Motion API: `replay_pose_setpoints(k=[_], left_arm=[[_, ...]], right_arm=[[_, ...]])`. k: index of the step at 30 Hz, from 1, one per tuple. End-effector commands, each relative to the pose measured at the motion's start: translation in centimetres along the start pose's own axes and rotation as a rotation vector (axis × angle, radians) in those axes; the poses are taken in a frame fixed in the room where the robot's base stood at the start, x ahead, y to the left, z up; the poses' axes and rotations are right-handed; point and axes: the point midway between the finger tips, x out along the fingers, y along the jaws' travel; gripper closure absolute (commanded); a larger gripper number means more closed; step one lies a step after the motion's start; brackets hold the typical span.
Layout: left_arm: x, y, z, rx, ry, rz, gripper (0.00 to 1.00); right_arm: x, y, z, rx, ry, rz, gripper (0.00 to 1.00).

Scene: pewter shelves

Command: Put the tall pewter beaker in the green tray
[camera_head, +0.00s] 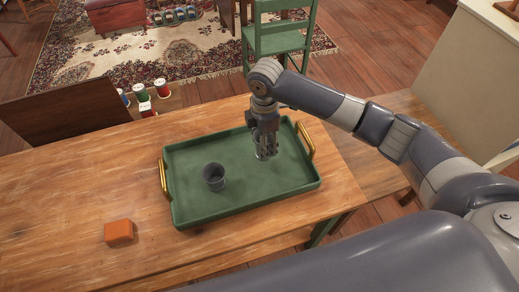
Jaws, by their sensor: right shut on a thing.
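The green tray (190,215) lies on the wooden table, with a gold handle at each end. My right gripper (265,146) points down over the right half of the tray. It is shut on the tall pewter beaker (263,156), a shiny grey thing mostly hidden by the fingers. The beaker looks upright and low over the tray, but I cannot tell whether it touches the tray floor. My left gripper is not in view.
A short dark grey cup (214,177) stands in the tray's left half. An orange block (119,232) lies on the table left of the tray. A green chair (278,38) stands beyond the table. Several small cans (141,92) stand past the table's far edge.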

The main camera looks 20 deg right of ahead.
Motion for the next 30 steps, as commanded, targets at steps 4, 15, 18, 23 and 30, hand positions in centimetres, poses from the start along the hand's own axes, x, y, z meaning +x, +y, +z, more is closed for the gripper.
replay_pose_setpoints(k=[4, 15, 18, 23, 30], left_arm=[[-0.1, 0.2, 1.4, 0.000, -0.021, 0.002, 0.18], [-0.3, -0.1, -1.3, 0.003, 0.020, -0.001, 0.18], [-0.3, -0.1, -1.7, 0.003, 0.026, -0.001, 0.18], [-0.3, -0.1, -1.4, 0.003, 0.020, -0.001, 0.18], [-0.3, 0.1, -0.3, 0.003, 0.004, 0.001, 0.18]], right_arm=[[1.0, 0.1, 0.0, 0.001, 0.000, 0.001, 0.82], [4.2, 0.1, -0.1, 0.000, 0.001, 0.004, 0.82], [4.2, 0.1, 0.0, 0.000, 0.001, 0.004, 0.83], [4.5, 0.1, 0.0, 0.000, 0.000, 0.002, 0.46], [4.5, 0.1, 0.0, 0.000, 0.000, 0.002, 0.32]])
